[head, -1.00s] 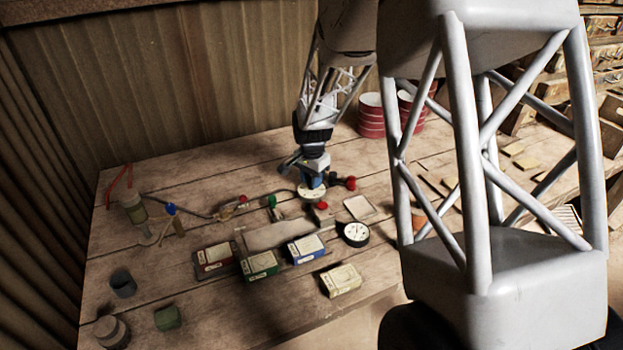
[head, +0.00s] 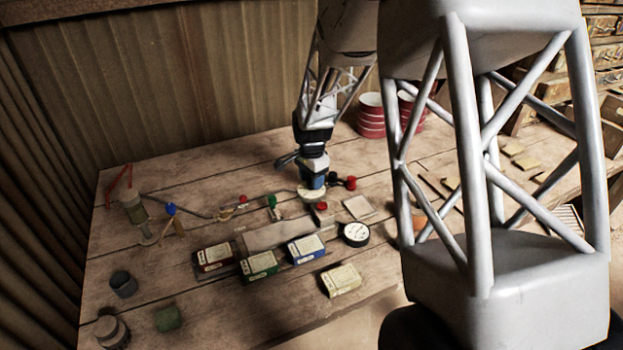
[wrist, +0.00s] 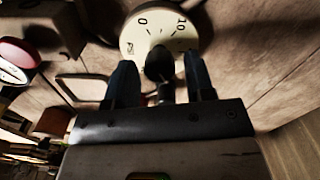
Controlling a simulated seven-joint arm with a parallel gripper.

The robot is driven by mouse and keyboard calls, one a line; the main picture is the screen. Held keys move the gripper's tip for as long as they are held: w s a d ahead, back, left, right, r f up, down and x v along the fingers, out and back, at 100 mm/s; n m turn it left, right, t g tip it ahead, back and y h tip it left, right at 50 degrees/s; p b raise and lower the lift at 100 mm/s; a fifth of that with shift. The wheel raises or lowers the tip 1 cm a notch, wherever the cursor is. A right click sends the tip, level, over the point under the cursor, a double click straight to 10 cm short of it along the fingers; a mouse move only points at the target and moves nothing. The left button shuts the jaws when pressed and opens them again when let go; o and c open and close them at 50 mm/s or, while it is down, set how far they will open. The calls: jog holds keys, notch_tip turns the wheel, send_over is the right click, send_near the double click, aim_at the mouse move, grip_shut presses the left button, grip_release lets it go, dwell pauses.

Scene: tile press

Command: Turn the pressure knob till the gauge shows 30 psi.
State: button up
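In the wrist view a cream dial plate (wrist: 133,32) carries the marks 0 and 10, with a dark knob (wrist: 159,64) at its middle. My gripper (wrist: 160,72) has its two blue fingers on either side of the knob, with a visible gap at each side. In the head view the plate (head: 311,194) lies under my gripper (head: 312,183), which hides the knob. The gauge (head: 355,234), a white round face with a dark rim, sits to the right of the press area. Its reading is too small to tell.
Green (head: 259,264), blue (head: 306,249) and cream (head: 341,279) boxes stand in front of a flat grey plate (head: 278,235). A red knob (head: 351,183) is close to the right of my gripper. Red-and-white tubs (head: 371,115) stand behind.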

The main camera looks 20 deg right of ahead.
jog(key=shift+o, duration=0.4)
jog(key=shift+r, duration=0.1)
jog(key=shift+r, duration=3.8)
jog(key=shift+s+a, duration=0.1)
